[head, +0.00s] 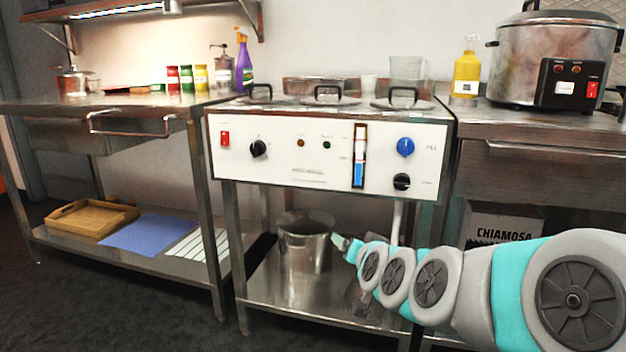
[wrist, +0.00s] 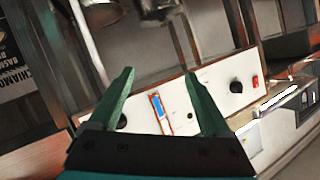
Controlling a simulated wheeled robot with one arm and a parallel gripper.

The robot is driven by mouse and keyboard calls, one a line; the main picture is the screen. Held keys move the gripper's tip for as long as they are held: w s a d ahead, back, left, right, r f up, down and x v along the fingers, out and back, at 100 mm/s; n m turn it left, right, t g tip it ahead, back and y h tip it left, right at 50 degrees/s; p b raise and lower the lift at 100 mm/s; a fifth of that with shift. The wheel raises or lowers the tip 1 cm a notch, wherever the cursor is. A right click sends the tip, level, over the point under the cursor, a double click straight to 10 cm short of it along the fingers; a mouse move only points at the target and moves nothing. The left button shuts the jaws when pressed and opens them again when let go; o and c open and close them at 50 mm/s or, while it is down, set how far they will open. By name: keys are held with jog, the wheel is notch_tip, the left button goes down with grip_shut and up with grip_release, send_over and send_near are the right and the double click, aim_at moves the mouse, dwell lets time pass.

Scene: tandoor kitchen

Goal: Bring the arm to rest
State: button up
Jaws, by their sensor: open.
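My arm (head: 436,281) reaches in from the lower right in the head view, stretched toward the left. My gripper (head: 338,240) is at its far end, below the front panel of the steel unit and in front of a steel pot (head: 304,262) on the lower shelf. In the wrist view my gripper (wrist: 160,74) shows two green fingers spread apart with nothing between them. The white control panel (wrist: 172,108) shows beyond the fingers, upside down.
The unit's panel (head: 290,160) has knobs, a red switch and a gauge. A large cooker (head: 520,62) and a yellow bottle (head: 466,70) stand on the right counter. The left table (head: 165,101) holds jars and bottles; a wooden tray (head: 91,219) lies below.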

jog(key=s+f+n+g+p, duration=0.2)
jog(key=s+f+g, duration=0.2)
jog(key=s, duration=0.5)
jog(key=s+f+n+g+p, duration=0.2)
jog(key=s+f+g, duration=0.15)
jog(key=s, duration=0.65)
jog(key=s+d+g+h+p, duration=0.1)
jog(key=s+g, duration=0.3)
jog(key=s, duration=0.6)
jog(key=s+d+g+h+p, duration=0.1)
jog(key=s+d+g, duration=0.3)
jog(key=s, duration=0.6)
jog(key=shift+d+p, duration=0.25)
jog(key=shift+p, duration=0.05)
